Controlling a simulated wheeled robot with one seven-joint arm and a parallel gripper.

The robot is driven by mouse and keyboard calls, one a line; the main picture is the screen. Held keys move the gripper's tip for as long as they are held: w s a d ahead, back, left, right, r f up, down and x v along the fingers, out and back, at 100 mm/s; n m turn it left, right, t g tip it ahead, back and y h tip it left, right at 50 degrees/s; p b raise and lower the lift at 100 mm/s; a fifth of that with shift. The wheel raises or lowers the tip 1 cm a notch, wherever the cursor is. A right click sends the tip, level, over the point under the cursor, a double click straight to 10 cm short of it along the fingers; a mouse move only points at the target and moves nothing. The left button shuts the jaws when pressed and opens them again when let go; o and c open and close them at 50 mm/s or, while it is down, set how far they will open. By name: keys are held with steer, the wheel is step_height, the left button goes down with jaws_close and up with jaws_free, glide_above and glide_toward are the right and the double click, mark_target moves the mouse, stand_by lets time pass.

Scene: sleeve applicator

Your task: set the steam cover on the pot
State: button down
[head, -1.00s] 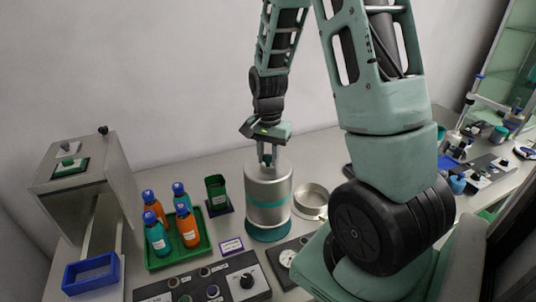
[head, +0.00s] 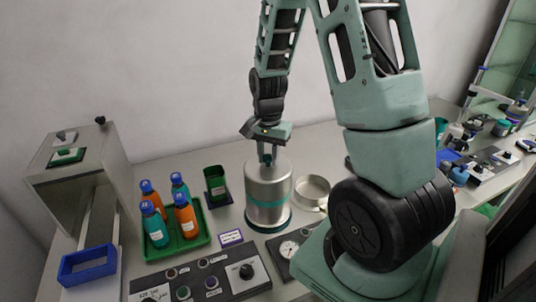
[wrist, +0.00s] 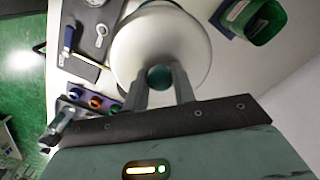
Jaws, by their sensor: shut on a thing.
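A tall silver cylinder with a teal band (head: 267,199) stands upright on the counter, with a teal ring at its foot. I take it to be the steam cover; its round pale top also shows in the wrist view (wrist: 185,35). My gripper (head: 267,158) is above its centre, shut on the small teal knob (wrist: 159,77) on its top. The knob sits between both fingers (wrist: 160,88). A shallow round metal pan (head: 312,190), perhaps the pot, stands just right of the cylinder, partly hidden. I cannot tell whether the cylinder touches the ring beneath it.
A green tray (head: 157,253) with several orange and teal bottles, and a dark green cup (head: 216,185), are to the left. A control panel (head: 228,288) and a gauge panel (head: 277,243) lie in front. A metal housing (head: 78,160) and blue bin (head: 89,268) stand far left.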

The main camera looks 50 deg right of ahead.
steer(key=shift+f+b, duration=0.4)
steer(key=shift+f, duration=0.3)
steer(key=c, duration=0.6)
jaws_free()
steer(key=shift+r, duration=0.1)
steer(key=shift+r+p, duration=2.85)
steer(key=shift+r, duration=0.1)
steer(key=shift+f, duration=0.1)
